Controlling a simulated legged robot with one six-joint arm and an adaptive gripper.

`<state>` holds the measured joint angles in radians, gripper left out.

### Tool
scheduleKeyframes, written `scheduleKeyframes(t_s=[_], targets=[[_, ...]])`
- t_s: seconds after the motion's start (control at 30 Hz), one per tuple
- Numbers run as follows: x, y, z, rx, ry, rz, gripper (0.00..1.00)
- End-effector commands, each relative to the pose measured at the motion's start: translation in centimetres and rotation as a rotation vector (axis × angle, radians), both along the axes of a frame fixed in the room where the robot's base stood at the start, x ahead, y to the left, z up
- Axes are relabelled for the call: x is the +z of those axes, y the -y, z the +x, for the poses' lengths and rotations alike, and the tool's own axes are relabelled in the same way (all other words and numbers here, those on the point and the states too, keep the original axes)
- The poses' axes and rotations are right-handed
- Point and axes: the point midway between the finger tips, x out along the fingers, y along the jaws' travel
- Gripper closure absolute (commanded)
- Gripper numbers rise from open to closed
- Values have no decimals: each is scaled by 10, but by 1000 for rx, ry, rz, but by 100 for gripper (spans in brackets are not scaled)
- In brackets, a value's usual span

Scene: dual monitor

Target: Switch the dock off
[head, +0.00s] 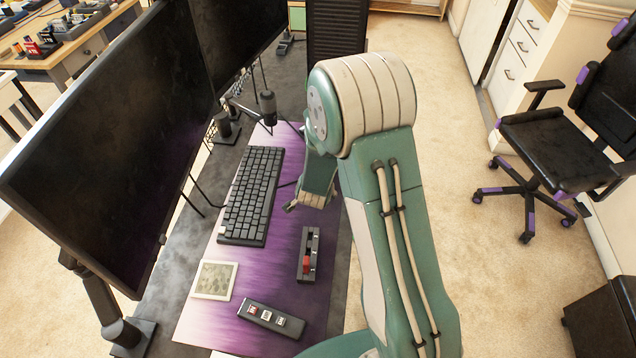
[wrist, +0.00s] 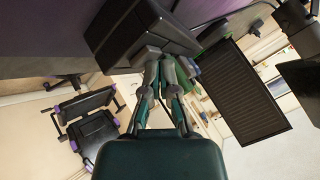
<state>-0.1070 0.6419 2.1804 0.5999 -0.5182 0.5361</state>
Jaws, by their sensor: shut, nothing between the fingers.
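No label tells me which device is the dock. A black box with a red lever (head: 307,260) lies on the purple desk mat, and a black strip with several switches (head: 271,318) lies in front of it. My gripper (head: 290,207) is low over the mat, right of the keyboard, partly hidden by my arm. In the wrist view my gripper (wrist: 161,62) is shut and empty. Its fingertips are close to a dark box-shaped thing (wrist: 135,35); I cannot tell if they touch or which device it is.
The keyboard (head: 252,195) lies left of my gripper. Two monitors (head: 110,140) stand along the left, with a stand pole (head: 268,108) near the back. A picture card (head: 214,280) lies in front of the keyboard. A black ribbed tower (head: 336,35) is at the back. An office chair (head: 545,140) stands right.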

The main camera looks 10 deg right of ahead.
Motion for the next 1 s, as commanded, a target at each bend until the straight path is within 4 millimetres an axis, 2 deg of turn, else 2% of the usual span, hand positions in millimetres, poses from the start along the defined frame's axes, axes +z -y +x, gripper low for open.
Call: scheduleKeyframes(t_s=[0.47,1.0], targets=[[10,0,0,-1,1,-1,100],[55,0,0,-1,2,0,100]])
